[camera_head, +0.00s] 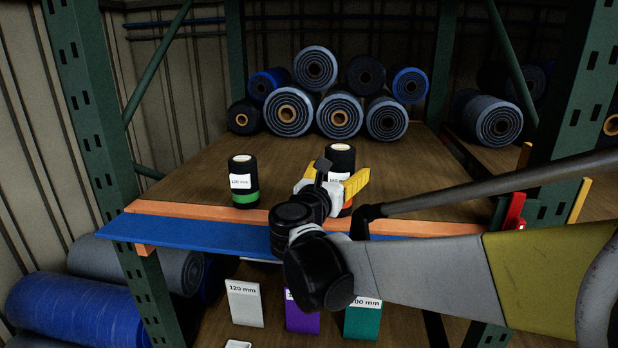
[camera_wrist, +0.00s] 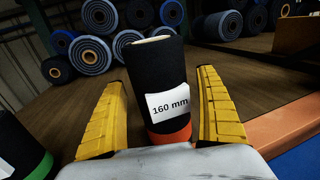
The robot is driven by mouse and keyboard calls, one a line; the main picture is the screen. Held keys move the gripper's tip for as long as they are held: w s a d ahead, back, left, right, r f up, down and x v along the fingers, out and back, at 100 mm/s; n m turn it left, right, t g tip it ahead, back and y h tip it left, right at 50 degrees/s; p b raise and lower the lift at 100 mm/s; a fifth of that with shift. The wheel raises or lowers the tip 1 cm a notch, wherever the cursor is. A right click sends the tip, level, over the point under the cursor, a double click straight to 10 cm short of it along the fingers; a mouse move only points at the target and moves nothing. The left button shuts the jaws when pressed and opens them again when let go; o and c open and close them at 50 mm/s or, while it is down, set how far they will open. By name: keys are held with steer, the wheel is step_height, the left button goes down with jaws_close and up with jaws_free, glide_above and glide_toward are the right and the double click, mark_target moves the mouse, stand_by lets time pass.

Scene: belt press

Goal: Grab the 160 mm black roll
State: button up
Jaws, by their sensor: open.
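The 160 mm black roll (camera_wrist: 156,73) stands upright on the wooden shelf, with a white label and an orange band at its base. It also shows in the head view (camera_head: 341,158), partly hidden behind my gripper. My gripper (camera_wrist: 161,100) is open, with one yellow finger on each side of the roll. Gaps show between the roll and both fingers in the wrist view. In the head view my gripper (camera_head: 334,183) reaches in from the front right. The lower front of the orange band is hidden by the gripper's body.
A black roll with a green band (camera_head: 243,182), labelled 120 mm, stands to the left. Larger belt rolls (camera_head: 340,115) are stacked at the back. A blue strip (camera_head: 190,232) and an orange beam (camera_head: 180,210) run along the shelf front. A green upright (camera_head: 95,110) stands at left.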

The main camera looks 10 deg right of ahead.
mark_target(340, 155)
steer(key=shift+s, duration=0.1)
steer(key=c, duration=1.5)
steer(key=shift+r, duration=0.15)
steer(key=shift+r, duration=0.55)
step_height(340, 155, up, 3)
steer(key=shift+f+b, duration=0.2)
steer(key=shift+b, duration=0.2)
steer(key=s+d+r, duration=0.2)
steer(key=d, duration=0.1)
steer(key=s+d+r+b, duration=0.1)
steer(key=s+d+r, duration=0.1)
steer(key=s+d, duration=0.1)
steer(key=s+d+r, duration=0.2)
steer(key=d+r, duration=0.1)
steer(key=shift+s+r, duration=0.1)
steer(key=shift+s, duration=0.1)
